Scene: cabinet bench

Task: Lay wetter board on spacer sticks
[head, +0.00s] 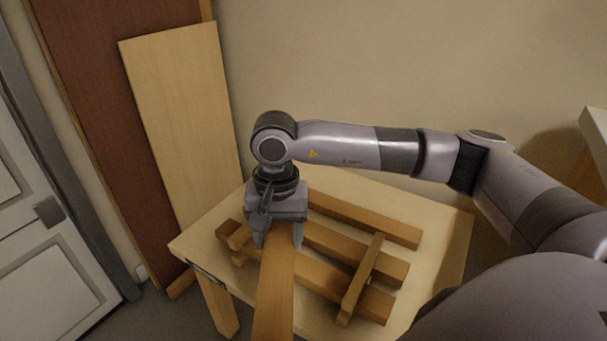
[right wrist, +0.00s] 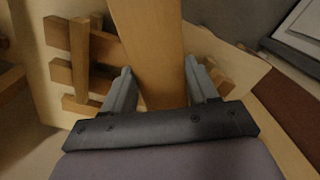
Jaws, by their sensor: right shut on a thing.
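My right gripper (head: 277,232) is shut on a wooden board (head: 274,295), with a finger on each side of its width. The board points toward the front edge of the table. In the right wrist view, the board (right wrist: 150,50) runs up between the two fingers (right wrist: 157,88). Beneath it, several brown boards (head: 345,245) lie side by side on the table. A spacer stick (head: 362,278) lies across them at the right. Another stick (head: 239,240) lies across their left end, partly hidden by the gripper. Whether the held board touches the sticks is unclear. My left gripper is not in view.
The boards lie on a light wooden table (head: 202,236). A pale panel (head: 185,115) and a dark red-brown panel (head: 100,90) lean against the wall at the left. A white door (head: 45,240) stands at far left. The table's right side is mostly clear.

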